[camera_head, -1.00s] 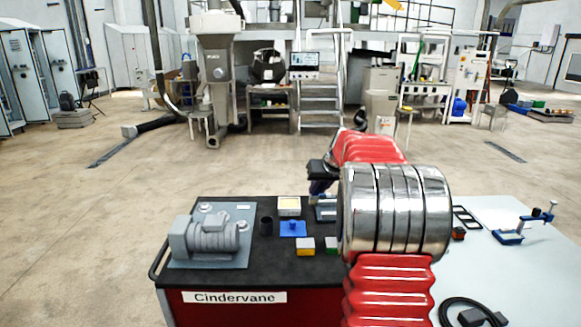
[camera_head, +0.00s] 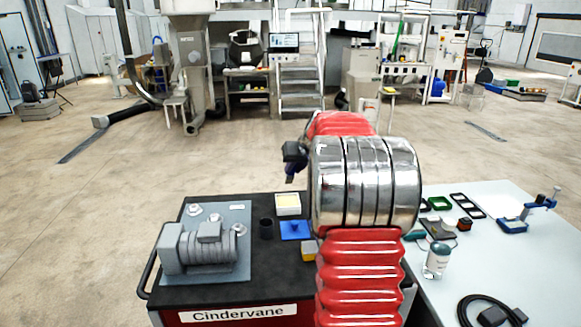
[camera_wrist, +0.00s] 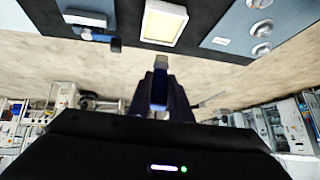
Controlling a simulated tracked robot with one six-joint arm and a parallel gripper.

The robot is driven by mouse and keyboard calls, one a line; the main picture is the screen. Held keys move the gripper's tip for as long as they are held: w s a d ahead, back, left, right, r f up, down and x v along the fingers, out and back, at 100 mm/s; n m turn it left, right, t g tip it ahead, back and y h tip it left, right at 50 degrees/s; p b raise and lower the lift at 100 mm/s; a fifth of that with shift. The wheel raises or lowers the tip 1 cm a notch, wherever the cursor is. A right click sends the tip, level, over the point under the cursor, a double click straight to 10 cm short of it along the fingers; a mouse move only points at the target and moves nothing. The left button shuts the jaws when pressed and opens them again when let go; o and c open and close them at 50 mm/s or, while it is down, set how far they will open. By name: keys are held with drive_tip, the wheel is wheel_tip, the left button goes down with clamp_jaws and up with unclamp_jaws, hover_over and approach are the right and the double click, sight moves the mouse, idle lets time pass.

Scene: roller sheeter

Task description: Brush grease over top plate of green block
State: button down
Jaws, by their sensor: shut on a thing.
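My gripper (camera_head: 292,165) is shut on a slim tool with a blue handle, which also shows between the jaws in the wrist view (camera_wrist: 159,90). Its grey tip (camera_wrist: 161,62) points toward the cart, apart from everything on it. A white-rimmed tray with a pale yellow fill (camera_head: 288,204) stands on the black cart top, below my gripper in the head view; the tray also shows in the wrist view (camera_wrist: 164,22). A yellow-topped block (camera_head: 308,251) is partly behind my arm. The green block is not visible now; my arm covers that part of the cart.
A grey motor-like unit (camera_head: 203,248) on a plate, a dark cup (camera_head: 266,228) and a blue piece (camera_head: 294,230) share the cart. The pale table at right holds a green frame (camera_head: 440,203), a jar (camera_head: 437,261), a blue clamp (camera_head: 515,226) and a coiled cable (camera_head: 490,308).

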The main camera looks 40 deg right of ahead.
drive_tip(key=shift+a+f, duration=0.1)
drive_tip(key=shift+f, duration=0.05)
drive_tip(key=shift+f, duration=2.8)
drive_tip(key=shift+f, duration=0.6)
drive_tip(key=shift+r, duration=0.1)
wheel_tip(320, 180, up, 7)
idle(1.2)
idle(0.7)
